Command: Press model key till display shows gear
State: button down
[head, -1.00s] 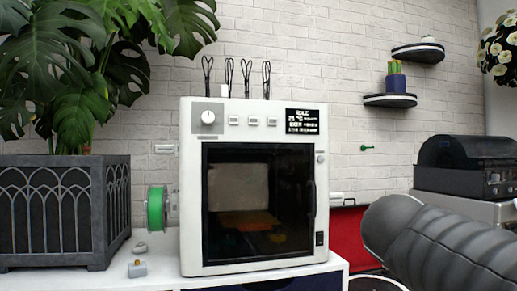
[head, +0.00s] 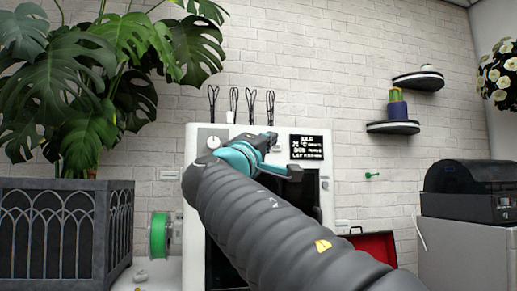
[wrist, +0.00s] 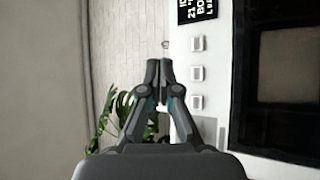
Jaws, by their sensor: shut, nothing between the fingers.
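The white 3D printer (head: 191,158) faces me, with a knob (head: 214,142) at its upper left. Its dark display (head: 307,147) shows small white text, apparently "IDLE" and a temperature near 21 °C; the third line is too small to read surely. My gripper (wrist: 158,65) is shut and empty, beside the keys. In the head view my arm hides most keys.
Thin wire loops (head: 252,105) stand up from the printer's top. A green spool (head: 158,234) hangs at its left side. A plant in a dark planter (head: 50,235) stands at the left. Wall shelves (head: 392,127) and a black machine (head: 468,190) are at the right.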

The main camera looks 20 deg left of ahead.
jog(key=w+a+p, duration=0.4)
jog(key=w+p, duration=0.2)
jog(key=w, duration=0.1)
jog(key=shift+w+a, duration=0.25)
jog(key=shift+w, duration=0.05)
dwell(0.3)
jog(key=shift+w, duration=0.1)
dwell(1.3)
jog(key=shift+w+a, duration=0.2)
jog(key=shift+w, duration=0.1)
jog(key=shift+w+a+p, duration=0.2)
jog(key=shift+w+p, duration=0.15)
dwell(0.7)
jog(key=shift+s+f, duration=0.1)
jog(key=shift+s, duration=0.05)
jog(key=shift+s+d+b, duration=0.4)
jog(key=shift+s+b, duration=0.15)
jog(key=shift+b, duration=0.25)
